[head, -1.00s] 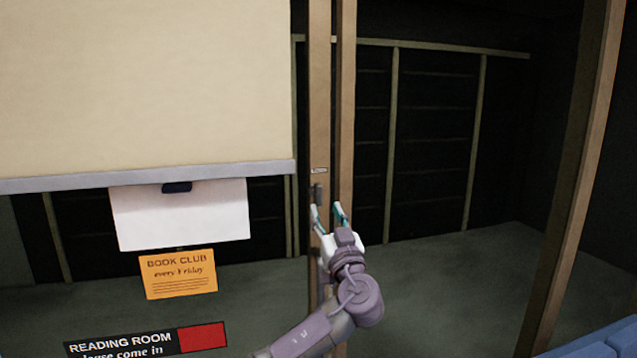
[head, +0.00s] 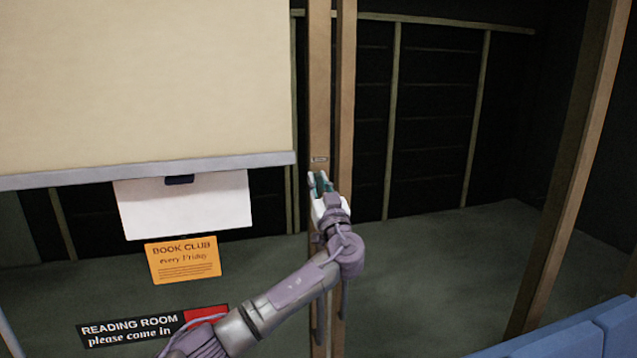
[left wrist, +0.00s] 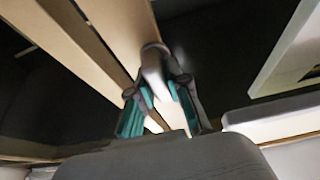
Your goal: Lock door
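My right gripper is not in view.
A cream blind (head: 150,80) covers the upper panel. Below hang a white sheet (head: 185,205), an orange Book Club card (head: 183,260) and a Reading Room sign (head: 140,328). Another wooden post (head: 570,180) and blue seating (head: 560,342) are at the right.

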